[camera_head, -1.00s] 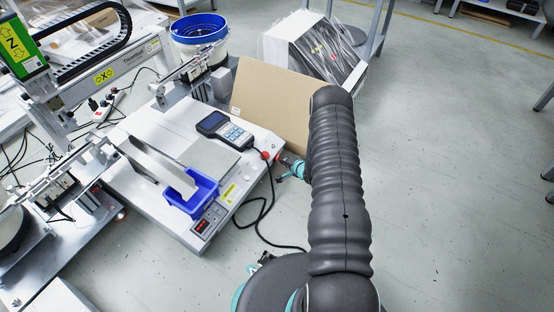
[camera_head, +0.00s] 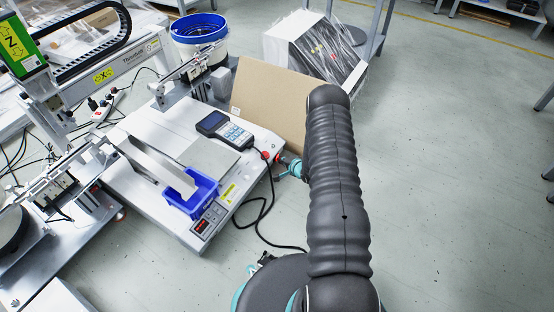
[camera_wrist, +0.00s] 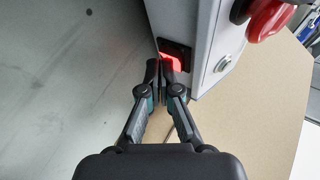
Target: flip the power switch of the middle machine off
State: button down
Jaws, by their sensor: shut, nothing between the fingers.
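The middle machine (camera_head: 165,128) is a white bench unit with a handheld keypad and a blue bin on top. In the wrist view its side panel (camera_wrist: 205,75) carries a black-framed power switch (camera_wrist: 178,52) that glows red. My gripper (camera_wrist: 161,68) is shut and empty, its fingertips at the lower edge of the switch and covering part of it. I cannot tell whether they touch it. In the head view my gripper is mostly hidden behind my arm, close to the machine's right side.
A red emergency knob (camera_wrist: 268,18) sits right of the switch, with a round metal lock (camera_wrist: 223,63) below it. A cardboard box (camera_head: 270,100) stands behind the machine. A black cable (camera_head: 268,215) hangs down to the floor. The floor at the right is open.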

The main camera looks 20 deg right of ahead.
jog(key=shift+w+a, duration=0.1)
dwell(0.5)
jog(key=shift+s+d, duration=0.5)
jog(key=shift+d, duration=0.05)
jog(key=shift+s+d, duration=1.75)
jog(key=shift+d, duration=0.1)
